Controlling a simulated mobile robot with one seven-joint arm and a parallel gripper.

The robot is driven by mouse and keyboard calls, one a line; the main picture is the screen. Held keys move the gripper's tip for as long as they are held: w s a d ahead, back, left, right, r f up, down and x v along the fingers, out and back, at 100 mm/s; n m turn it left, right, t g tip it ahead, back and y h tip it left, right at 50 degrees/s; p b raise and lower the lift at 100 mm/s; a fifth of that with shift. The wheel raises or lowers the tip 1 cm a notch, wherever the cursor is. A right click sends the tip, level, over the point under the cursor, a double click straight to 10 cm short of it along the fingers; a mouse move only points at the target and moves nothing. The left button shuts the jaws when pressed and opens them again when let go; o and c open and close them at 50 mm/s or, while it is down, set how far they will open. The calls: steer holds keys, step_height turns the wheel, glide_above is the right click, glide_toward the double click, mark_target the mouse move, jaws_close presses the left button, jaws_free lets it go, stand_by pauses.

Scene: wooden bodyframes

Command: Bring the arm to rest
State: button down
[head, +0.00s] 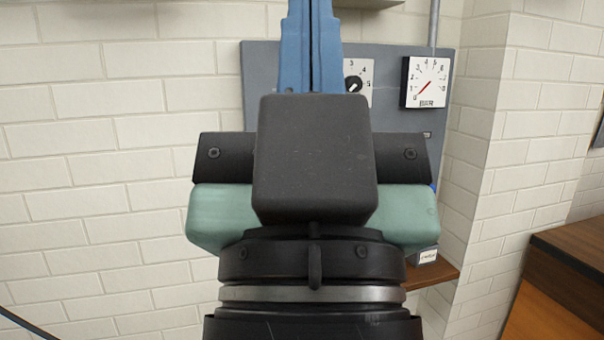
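My gripper (312,40) fills the middle of the head view, pointing up and away from the camera. Its two blue fingers lie side by side with only a thin dark line between them, so it looks shut, and I see nothing held. The fingertips run to the top edge of the picture. The dark housing and wrist of my arm stand below the fingers and cover the middle of the view.
Behind my gripper, a grey panel (258,75) on the white brick wall (100,180) carries a gauge (427,82) and a dial (357,82), partly hidden. A brown wooden cabinet (565,280) stands at lower right. A small wooden shelf (432,274) is partly hidden behind my wrist.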

step_height(320, 180, up, 14)
steer(key=p, duration=1.2)
steer(key=shift+w+a+r, duration=0.15)
steer(key=shift+w+a, duration=0.05)
steer(key=shift+a, duration=0.05)
